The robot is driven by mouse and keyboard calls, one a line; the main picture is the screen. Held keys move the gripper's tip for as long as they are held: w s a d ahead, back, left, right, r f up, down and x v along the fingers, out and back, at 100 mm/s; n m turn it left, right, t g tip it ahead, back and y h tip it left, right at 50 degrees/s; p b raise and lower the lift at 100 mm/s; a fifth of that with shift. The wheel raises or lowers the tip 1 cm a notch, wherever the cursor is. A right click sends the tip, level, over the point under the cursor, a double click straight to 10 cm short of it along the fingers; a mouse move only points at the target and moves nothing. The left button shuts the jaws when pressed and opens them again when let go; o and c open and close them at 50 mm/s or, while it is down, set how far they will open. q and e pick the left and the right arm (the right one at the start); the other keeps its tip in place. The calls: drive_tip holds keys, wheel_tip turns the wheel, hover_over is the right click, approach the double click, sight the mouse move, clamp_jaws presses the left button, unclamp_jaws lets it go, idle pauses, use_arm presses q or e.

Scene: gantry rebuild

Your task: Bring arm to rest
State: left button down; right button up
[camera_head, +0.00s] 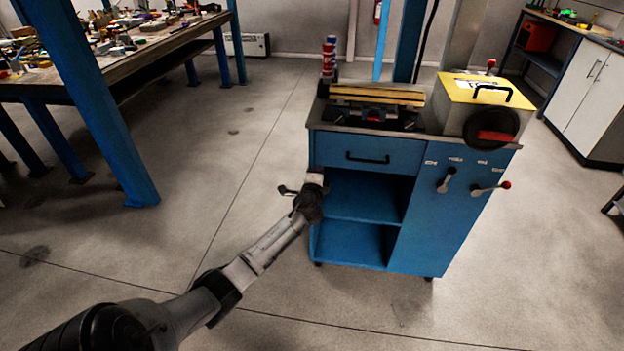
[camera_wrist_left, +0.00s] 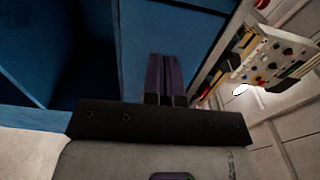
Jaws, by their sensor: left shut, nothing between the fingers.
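My left arm reaches from the lower left of the head view to the left side of a blue workbench cabinet (camera_head: 418,222). My left gripper (camera_head: 314,184) is at the cabinet's open left compartments, just below drawer height. I cannot tell whether it touches the cabinet. In the left wrist view the two dark fingers (camera_wrist_left: 166,78) lie side by side, shut and empty, in front of blue panels. My right arm and gripper are not in view.
The cabinet carries a vise-like fixture (camera_head: 372,104) and a yellow-topped box (camera_head: 478,90). A cluttered workbench (camera_head: 150,48) with blue posts stands at the left. A white cabinet (camera_head: 590,105) stands at the far right. Floor left of the blue cabinet is clear.

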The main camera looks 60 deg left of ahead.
use_arm(q)
drive_tip(key=v, duration=0.2)
drive_tip(key=p+v, duration=0.1)
drive_tip(key=v, duration=0.2)
drive_tip(key=shift+s+d+r+p, duration=0.2)
drive_tip(key=shift+d+r+p, duration=0.1)
drive_tip(key=shift+p, duration=0.05)
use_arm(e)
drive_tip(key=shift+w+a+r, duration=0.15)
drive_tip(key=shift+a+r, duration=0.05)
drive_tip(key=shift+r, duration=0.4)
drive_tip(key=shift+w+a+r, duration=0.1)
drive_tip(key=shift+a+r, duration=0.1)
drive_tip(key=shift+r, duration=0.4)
